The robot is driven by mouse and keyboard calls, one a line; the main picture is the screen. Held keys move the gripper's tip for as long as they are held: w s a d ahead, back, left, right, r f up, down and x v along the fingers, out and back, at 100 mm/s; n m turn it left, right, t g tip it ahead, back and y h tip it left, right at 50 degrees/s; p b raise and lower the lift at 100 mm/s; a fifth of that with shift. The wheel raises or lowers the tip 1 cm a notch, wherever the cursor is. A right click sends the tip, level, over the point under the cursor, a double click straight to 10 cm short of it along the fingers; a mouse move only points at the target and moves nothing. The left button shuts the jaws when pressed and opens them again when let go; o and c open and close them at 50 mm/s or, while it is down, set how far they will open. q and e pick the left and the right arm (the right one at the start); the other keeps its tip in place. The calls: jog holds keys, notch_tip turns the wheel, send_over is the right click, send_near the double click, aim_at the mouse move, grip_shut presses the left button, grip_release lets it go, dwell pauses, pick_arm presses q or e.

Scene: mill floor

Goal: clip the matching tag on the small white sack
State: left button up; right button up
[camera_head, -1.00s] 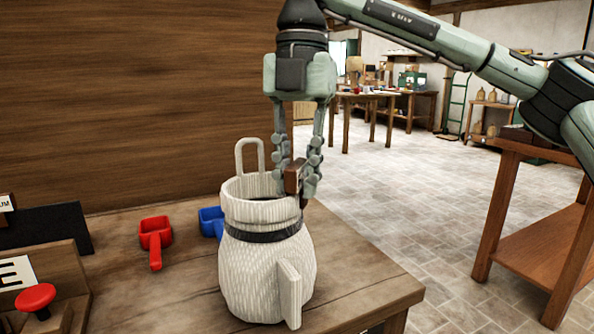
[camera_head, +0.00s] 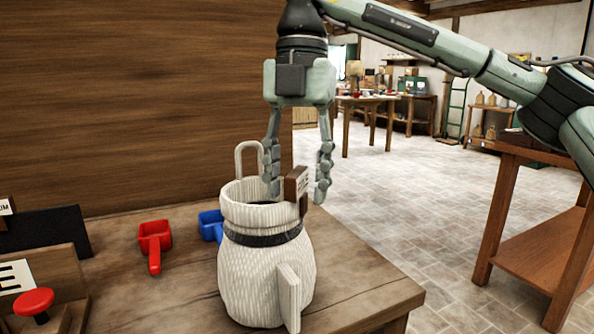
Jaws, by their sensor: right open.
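The small white sack (camera_head: 262,268) stands upright on the wooden table, with a dark band round its neck, a loop handle at the back and a flap at the front. A brown tag (camera_head: 296,184) with a pale lettered face sits on the right side of the sack's rim. The lettering is too small to read fully. My right gripper (camera_head: 298,192) is open above the rim, one finger on each side of the tag and apart from it. The left finger's tip overlaps the sack's mouth. My left gripper is not in view.
A red scoop (camera_head: 154,242) and a blue scoop (camera_head: 211,226) lie left of the sack. A lettered wooden block (camera_head: 48,268) and a red knob (camera_head: 34,301) are at the left front. A brown side table (camera_head: 540,255) stands right, across open floor.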

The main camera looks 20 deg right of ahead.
notch_tip(320, 180, up, 12)
jog(key=w+d, duration=0.1)
dwell(0.4)
dwell(0.6)
